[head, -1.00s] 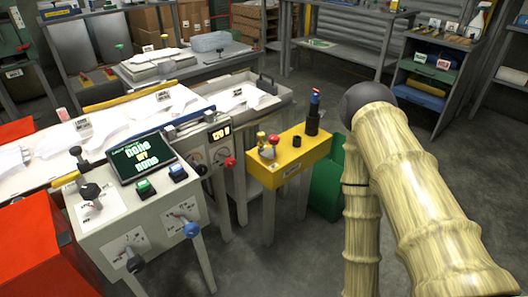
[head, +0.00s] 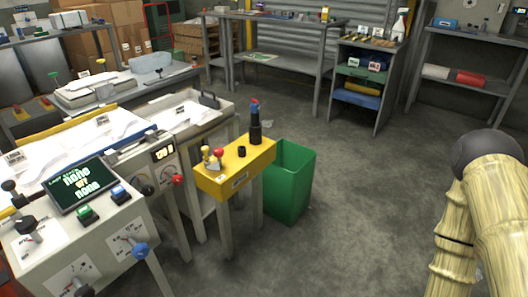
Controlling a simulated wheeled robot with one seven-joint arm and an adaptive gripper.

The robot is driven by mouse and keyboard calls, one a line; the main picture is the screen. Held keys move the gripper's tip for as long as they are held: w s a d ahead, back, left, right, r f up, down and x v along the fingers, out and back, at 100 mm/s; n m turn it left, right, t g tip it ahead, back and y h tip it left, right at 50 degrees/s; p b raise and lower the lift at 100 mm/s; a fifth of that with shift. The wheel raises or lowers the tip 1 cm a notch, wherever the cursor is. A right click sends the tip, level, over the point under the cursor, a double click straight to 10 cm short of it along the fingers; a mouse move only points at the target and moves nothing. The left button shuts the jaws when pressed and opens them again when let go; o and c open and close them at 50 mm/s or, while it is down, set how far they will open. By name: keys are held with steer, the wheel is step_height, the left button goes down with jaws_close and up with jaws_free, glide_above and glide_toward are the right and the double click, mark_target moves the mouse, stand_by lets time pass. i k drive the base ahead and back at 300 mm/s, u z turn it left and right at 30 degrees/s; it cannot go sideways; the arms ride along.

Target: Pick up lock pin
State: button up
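I cannot tell for certain which thing is the lock pin. A small yellow stand (head: 213,183) bears several small items. A piece with a yellow knob (head: 206,151) and a piece with a red knob (head: 218,154) stand close together at its left. A short black cylinder (head: 241,151) is in the middle. A taller black holder (head: 255,131) with a blue and red top stands at the right end. My arm shows at the right edge, well apart from the stand. My gripper is out of view.
A control machine with a screen (head: 84,184) and levers stands left of the yellow stand, beside a white-covered table (head: 60,143). An open green bin (head: 290,183) is right of the stand. Shelves (head: 366,83) line the back. The floor (head: 345,215) between bin and arm is clear.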

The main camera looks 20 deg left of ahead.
mark_target(205, 150)
steer(key=z, duration=0.25)
steer(key=i, duration=0.55)
steer(key=u, duration=1.45)
